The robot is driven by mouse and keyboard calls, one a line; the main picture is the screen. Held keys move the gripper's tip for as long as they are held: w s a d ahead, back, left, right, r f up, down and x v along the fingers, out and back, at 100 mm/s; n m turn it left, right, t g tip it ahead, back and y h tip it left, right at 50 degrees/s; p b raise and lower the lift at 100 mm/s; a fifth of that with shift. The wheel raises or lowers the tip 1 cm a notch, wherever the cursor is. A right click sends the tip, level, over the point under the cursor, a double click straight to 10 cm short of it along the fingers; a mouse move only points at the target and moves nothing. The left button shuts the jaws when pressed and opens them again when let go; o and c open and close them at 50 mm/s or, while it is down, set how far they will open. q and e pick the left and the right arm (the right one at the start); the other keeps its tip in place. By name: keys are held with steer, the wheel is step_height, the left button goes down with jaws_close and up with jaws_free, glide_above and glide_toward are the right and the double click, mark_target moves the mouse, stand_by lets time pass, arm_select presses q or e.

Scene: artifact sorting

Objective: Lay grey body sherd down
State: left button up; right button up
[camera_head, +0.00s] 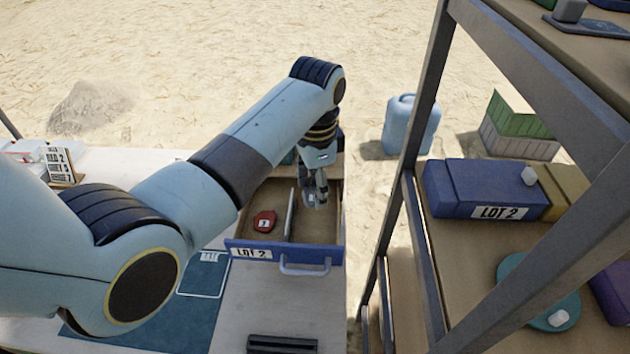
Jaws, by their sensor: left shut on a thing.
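My left gripper (318,198) reaches down into the right compartment of the open drawer (276,254), which has a blue front labelled LOT 2. It is shut on a small grey piece, the grey body sherd (308,199), which shows only in part beside the fingers. I cannot tell whether the sherd touches the drawer floor. A thin upright divider (290,214) stands just left of the gripper. A red tagged sherd (264,221) lies in the left compartment. My right gripper is not in view.
A shelf rack (409,150) at right holds a blue LOT 2 box (480,190) and a teal round lid (538,285). A dark teal mat (205,279) lies on the table. A small sign (58,163) stands at far left. A blue jerrycan (411,125) stands on sand.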

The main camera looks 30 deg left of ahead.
arm_select(q)
step_height(320, 180, down, 2)
steer(key=shift+d+f+b, duration=0.1)
steer(key=shift+b, duration=0.35)
steer(key=b, duration=0.2)
glide_above(315, 224)
step_height(315, 224, down, 5)
steer(key=shift+s+d+r, duration=0.1)
steer(key=shift+r, duration=0.05)
steer(key=shift+f+b, duration=0.6)
steer(key=shift+f, duration=0.55)
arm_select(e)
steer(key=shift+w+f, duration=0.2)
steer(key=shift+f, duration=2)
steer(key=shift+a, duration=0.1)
arm_select(q)
steer(key=o, duration=1.2)
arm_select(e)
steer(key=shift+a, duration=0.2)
arm_select(q)
steer(key=shift+r, duration=0.45)
step_height(315, 224, up, 11)
steer(key=shift+d+r, duration=0.1)
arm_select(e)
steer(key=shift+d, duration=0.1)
